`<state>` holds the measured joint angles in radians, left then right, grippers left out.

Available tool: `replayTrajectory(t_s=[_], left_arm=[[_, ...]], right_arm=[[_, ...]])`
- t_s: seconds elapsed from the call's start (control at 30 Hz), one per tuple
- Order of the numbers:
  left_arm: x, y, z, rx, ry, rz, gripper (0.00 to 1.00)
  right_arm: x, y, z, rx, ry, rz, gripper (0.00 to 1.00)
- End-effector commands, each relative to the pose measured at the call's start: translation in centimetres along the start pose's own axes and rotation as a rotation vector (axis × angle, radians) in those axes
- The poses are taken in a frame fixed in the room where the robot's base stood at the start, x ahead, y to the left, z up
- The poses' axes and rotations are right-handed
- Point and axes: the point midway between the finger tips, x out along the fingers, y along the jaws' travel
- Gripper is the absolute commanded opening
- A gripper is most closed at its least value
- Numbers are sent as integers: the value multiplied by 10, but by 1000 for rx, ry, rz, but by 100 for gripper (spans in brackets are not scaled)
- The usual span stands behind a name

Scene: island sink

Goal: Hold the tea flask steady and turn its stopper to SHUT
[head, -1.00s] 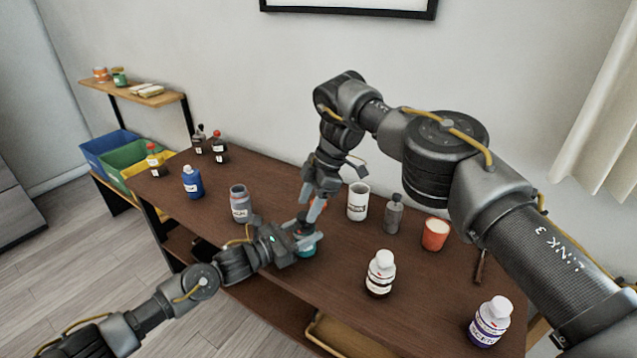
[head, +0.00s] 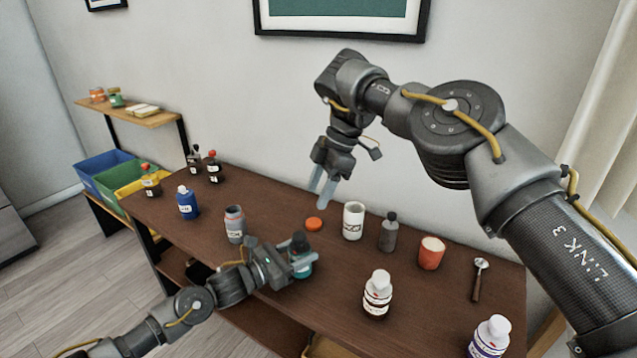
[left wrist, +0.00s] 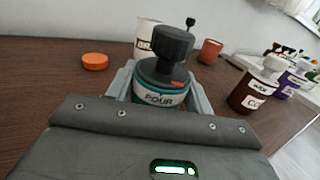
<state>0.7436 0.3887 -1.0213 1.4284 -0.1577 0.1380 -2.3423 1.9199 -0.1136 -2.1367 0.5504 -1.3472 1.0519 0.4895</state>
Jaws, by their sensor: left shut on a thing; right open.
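The tea flask (head: 301,267) is a teal vessel standing near the front edge of the brown table. Its dark stopper (left wrist: 172,48) has a knob on top and looks seated on the flask. The word SHUT is not visible. My left gripper (head: 302,262) is shut around the flask, one finger on each side. My right gripper (head: 321,192) is open and empty, raised above and behind the flask, clear of the stopper.
An orange disc (head: 314,224) lies behind the flask. A white mug (head: 353,222), a grey bottle (head: 388,233) and an orange cup (head: 431,254) stand to the right. A white-capped bottle (head: 377,294) stands front right, a grey jar (head: 234,224) to the left.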

Motion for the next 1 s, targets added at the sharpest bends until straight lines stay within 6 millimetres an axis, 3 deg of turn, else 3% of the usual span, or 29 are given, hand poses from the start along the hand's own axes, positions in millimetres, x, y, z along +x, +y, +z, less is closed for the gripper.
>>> replayTrajectory(t_s=[0.03, 0.2, 0.57, 1.0], left_arm=[[0, 0, 0, 0, 0, 0, 54], [0, 0, 0, 0, 0, 0, 76], [-5, 0, 0, 1, 0, 0, 77], [-89, 0, -1, 1, 3, 2, 77]], right_arm=[[0, 0, 0, 0, 0, 0, 54], [0, 0, 0, 0, 0, 0, 54], [0, 0, 0, 0, 0, 0, 54], [0, 0, 0, 0, 0, 0, 54]])
